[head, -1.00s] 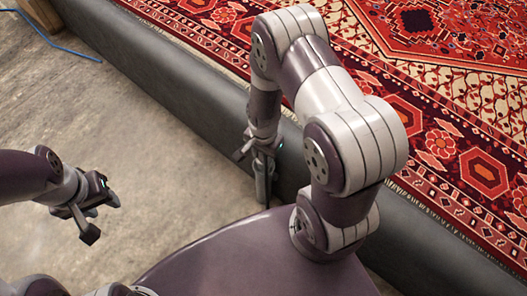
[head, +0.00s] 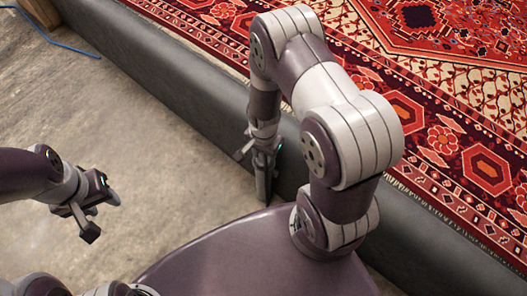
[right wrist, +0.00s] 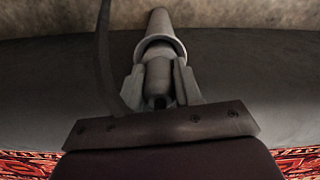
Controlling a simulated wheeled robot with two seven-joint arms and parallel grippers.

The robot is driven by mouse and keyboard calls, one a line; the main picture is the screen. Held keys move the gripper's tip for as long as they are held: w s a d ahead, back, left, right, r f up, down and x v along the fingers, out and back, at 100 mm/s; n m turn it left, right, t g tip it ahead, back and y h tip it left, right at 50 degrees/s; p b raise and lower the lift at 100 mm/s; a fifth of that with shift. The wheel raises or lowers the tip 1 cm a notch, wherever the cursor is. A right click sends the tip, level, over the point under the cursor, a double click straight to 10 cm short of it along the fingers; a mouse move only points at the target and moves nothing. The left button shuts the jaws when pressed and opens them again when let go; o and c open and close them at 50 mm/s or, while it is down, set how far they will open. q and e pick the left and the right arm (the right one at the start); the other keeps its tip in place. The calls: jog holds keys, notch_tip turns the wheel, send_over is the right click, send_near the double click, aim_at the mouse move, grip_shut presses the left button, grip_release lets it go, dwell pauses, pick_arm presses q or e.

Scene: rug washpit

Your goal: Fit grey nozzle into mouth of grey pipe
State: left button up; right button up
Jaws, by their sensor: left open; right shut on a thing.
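My right gripper (right wrist: 161,84) is shut on a grey nozzle (right wrist: 160,28) in the right wrist view. The nozzle's tapered grey length and round collar show beyond the fingertips. In the head view my right gripper (head: 263,170) points down beside the dark wall, and a grey end shows low between its fingers. I cannot tell the grey pipe or its mouth apart from the nozzle in these views, nor whether the two touch. My left gripper (head: 101,214) is open and empty over the bare floor at the left.
A long dark grey wall (head: 165,85) runs diagonally behind my right gripper. A red patterned rug (head: 455,140) lies beyond it. A blue cord (head: 55,42) and a wooden piece (head: 40,12) are at the upper left. The concrete floor (head: 130,150) between my grippers is clear.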

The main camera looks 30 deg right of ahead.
jog(key=o, duration=1.2)
jog(key=shift+c, duration=0.2)
jog(key=shift+r, duration=0.1)
notch_tip(320, 180, up, 12)
jog(key=p, duration=0.7)
jog(key=shift+r, duration=0.2)
